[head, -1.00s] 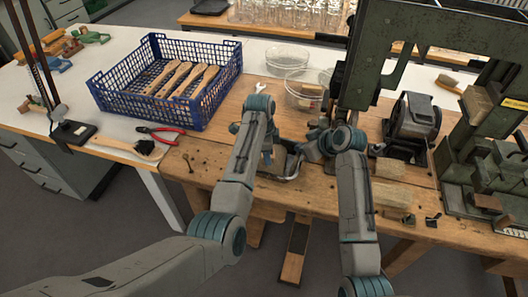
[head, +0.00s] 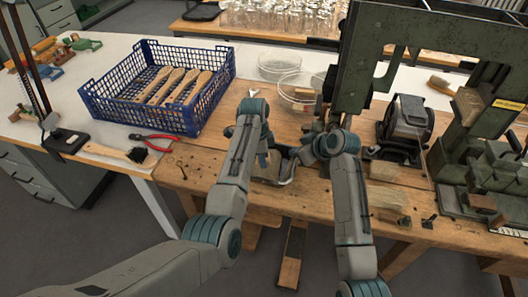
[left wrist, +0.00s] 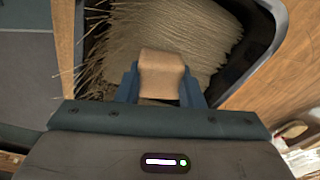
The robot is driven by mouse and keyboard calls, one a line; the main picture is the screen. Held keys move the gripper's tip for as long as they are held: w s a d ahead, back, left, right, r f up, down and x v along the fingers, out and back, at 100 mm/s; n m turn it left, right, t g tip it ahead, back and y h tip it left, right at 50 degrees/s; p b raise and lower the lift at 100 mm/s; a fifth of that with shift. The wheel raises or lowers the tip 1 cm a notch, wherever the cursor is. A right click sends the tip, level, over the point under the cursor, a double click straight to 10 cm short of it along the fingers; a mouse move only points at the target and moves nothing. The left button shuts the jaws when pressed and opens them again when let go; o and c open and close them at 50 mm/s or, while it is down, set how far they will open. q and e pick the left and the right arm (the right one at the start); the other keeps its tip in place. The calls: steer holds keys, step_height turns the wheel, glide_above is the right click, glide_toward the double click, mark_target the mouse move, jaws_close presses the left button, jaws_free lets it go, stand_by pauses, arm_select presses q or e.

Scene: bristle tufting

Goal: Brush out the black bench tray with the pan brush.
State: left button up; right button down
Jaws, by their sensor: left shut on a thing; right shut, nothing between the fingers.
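The black bench tray (left wrist: 262,50) lies on the wooden bench, with pale bristles (left wrist: 165,30) spread over its floor in the left wrist view. My left gripper (left wrist: 160,85) is shut on a wooden block-like handle (left wrist: 162,68), taken as the pan brush, held over the tray. Whether the bristles belong to this brush or lie loose I cannot tell. In the head view my left gripper (head: 264,158) largely hides the tray, whose rim (head: 287,181) shows below. My right gripper (head: 305,153) is shut and empty, just right of the tray area; its fingertips are mostly hidden.
A blue crate (head: 130,118) with several wooden handles stands at the back left. Red pliers (head: 152,141) and a black-bristled brush (head: 112,149) lie near the front edge. Glass dishes (head: 297,90) stand behind my grippers. A green press (head: 390,40) and a dark machine (head: 405,125) stand right.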

arm_select(q)
steer(key=shift+s+a, duration=0.1)
steer(key=shift+s, duration=0.3)
steer(key=shift+s+d+f, duration=0.1)
steer(key=shift+s+d, duration=0.1)
steer(key=shift+d, duration=0.35)
steer(key=shift+s+d, duration=0.15)
steer(key=shift+d, duration=0.35)
steer(key=shift+c, duration=0.4)
arm_select(e)
steer(key=shift+s+r, duration=0.1)
arm_select(q)
steer(key=shift+w, duration=0.2)
steer(key=shift+c, duration=0.4)
steer(key=shift+w+d, duration=0.15)
steer(key=shift+w, duration=0.7)
steer(key=shift+w+d, duration=0.15)
steer(key=shift+w, duration=0.7)
steer(key=shift+s, duration=0.1)
